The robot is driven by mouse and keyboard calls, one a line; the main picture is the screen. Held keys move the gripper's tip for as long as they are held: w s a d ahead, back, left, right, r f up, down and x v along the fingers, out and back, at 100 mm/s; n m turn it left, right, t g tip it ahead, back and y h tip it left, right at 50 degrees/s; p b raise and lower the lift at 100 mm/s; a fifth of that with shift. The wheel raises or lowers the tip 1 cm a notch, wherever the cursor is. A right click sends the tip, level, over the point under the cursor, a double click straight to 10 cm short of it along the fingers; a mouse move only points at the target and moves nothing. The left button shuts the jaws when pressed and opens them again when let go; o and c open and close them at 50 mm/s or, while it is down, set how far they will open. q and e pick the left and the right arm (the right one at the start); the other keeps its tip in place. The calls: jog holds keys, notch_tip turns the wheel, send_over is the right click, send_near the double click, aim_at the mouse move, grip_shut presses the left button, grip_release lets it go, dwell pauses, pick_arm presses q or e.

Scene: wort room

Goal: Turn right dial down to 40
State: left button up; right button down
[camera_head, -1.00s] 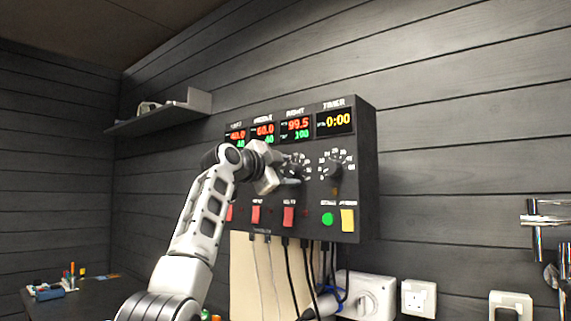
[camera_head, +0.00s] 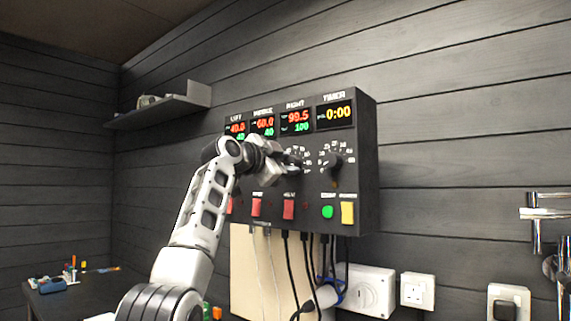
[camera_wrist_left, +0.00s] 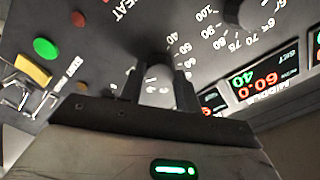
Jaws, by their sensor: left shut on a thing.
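The black control box (camera_head: 365,160) is on the wall with left, middle and right displays and a timer. The right display (camera_head: 296,121) reads 99.5 in red and 100 in green. My left gripper (camera_head: 296,162) is shut on the right dial, which is largely hidden by the fingers in the head view. In the left wrist view, the fingers (camera_wrist_left: 157,92) stand on both sides of the right dial (camera_wrist_left: 158,88). The scale marks beside it are partly hidden. My right gripper is not in view.
The timer dial (camera_head: 331,162) sits close to the right of my gripper. Red switches (camera_head: 289,208), a green button (camera_head: 327,212) and a yellow button (camera_head: 347,212) are below. Cables hang under the box. A shelf (camera_head: 160,108) is at left.

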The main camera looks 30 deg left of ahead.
pick_arm(q)
jog(key=n, duration=1.1)
jog(key=shift+n, duration=0.3)
jog(key=n, duration=1.1)
jog(key=shift+n, duration=0.4)
jog(key=n, duration=1.1)
jog(key=shift+n, duration=0.4)
jog(key=n, duration=1.1)
jog(key=shift+f, duration=0.1)
